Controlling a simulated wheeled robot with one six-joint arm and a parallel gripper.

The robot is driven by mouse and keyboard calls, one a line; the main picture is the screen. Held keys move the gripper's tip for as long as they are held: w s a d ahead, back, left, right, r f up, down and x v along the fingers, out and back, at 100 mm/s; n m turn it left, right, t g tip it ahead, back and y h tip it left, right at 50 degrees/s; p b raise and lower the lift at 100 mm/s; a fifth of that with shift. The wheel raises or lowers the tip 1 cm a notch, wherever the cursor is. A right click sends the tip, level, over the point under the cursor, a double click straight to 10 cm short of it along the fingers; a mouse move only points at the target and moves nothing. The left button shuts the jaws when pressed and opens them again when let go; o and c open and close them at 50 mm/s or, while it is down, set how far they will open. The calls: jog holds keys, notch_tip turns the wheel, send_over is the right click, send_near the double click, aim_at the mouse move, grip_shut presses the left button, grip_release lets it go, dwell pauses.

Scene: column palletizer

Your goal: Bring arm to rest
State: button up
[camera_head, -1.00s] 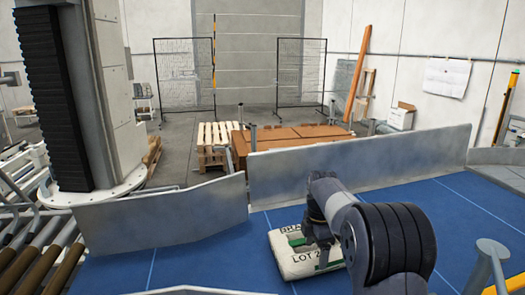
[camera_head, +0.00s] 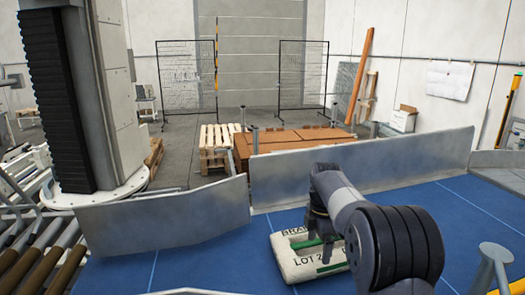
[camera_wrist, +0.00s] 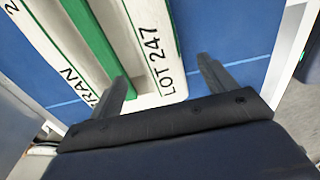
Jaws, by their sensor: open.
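My gripper (camera_wrist: 160,92) is open, with its two dark fingers spread apart over the lower edge of a white sack in the wrist view. The sack (camera_head: 299,264) lies flat on the blue surface (camera_head: 200,262). It has a green stripe and black print reading "LOT 247" in the wrist view (camera_wrist: 155,45). In the head view my gripper (camera_head: 322,232) points down at the sack, and my arm hides the sack's right part. I cannot tell whether the fingers touch the sack.
Metal side walls (camera_head: 360,163) bound the blue surface at the back. A post (camera_head: 495,262) stands at the front right. A roller conveyor (camera_head: 40,255) is at the left. Beyond the wall are a wooden pallet (camera_head: 215,140) and brown boxes (camera_head: 290,142).

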aim_at(316, 264)
notch_tip(316, 264, up, 4)
jog(key=shift+r, duration=0.2)
notch_tip(316, 264, down, 10)
jog(key=shift+s, duration=0.15)
jog(key=shift+s+a+b, duration=0.15)
jog(key=shift+s+b, duration=0.15)
jog(key=shift+s+a+r, duration=0.15)
jog(key=shift+s, duration=0.3)
